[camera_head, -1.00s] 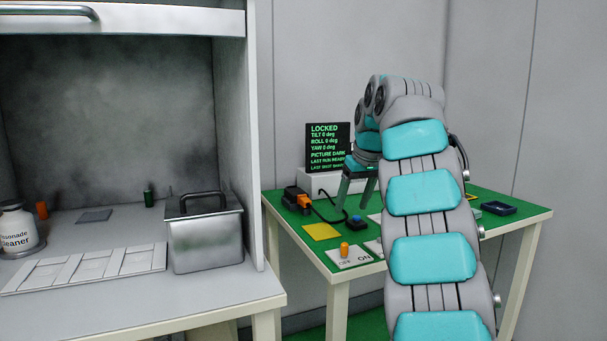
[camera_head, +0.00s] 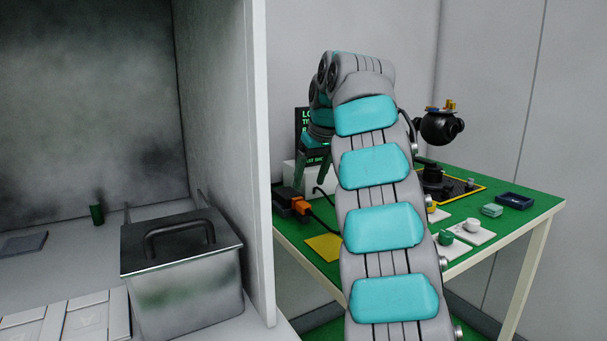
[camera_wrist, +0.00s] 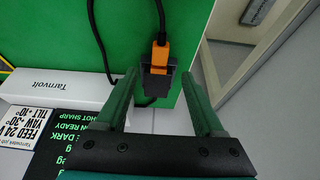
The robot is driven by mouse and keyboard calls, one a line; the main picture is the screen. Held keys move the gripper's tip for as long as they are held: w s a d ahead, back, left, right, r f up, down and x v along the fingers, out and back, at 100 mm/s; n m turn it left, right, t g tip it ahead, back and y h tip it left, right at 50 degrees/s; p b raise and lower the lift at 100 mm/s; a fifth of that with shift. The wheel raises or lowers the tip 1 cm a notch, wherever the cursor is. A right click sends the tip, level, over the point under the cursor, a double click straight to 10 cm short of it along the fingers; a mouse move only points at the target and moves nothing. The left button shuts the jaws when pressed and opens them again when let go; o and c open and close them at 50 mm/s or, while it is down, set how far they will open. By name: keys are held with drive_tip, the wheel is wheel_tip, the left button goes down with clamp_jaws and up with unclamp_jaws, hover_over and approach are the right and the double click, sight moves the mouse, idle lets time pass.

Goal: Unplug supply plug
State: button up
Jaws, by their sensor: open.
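The orange supply plug (camera_head: 300,206) sits in a black socket block (camera_head: 285,195) at the left back of the green table. In the wrist view the orange plug (camera_wrist: 160,55) lies between and beyond my fingers, with its black socket (camera_wrist: 158,84) nearer and a black cable running from the plug. My gripper (camera_wrist: 165,100) is open, its two green fingers on either side of the socket and apart from it. In the head view my gripper (camera_head: 314,165) is partly hidden by my arm, above and behind the plug.
A white box marked Tarnvolt (camera_wrist: 70,88) and a dark display (camera_wrist: 75,145) stand beside the socket. A yellow square (camera_head: 325,246) lies on the table (camera_head: 505,225). A black camera device (camera_head: 440,128) stands at right. A grey partition (camera_head: 235,150) borders the left.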

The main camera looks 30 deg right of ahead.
sight(304, 204)
drive_tip(key=shift+x, duration=3.7)
drive_tip(key=shift+s, duration=0.15)
clamp_jaws()
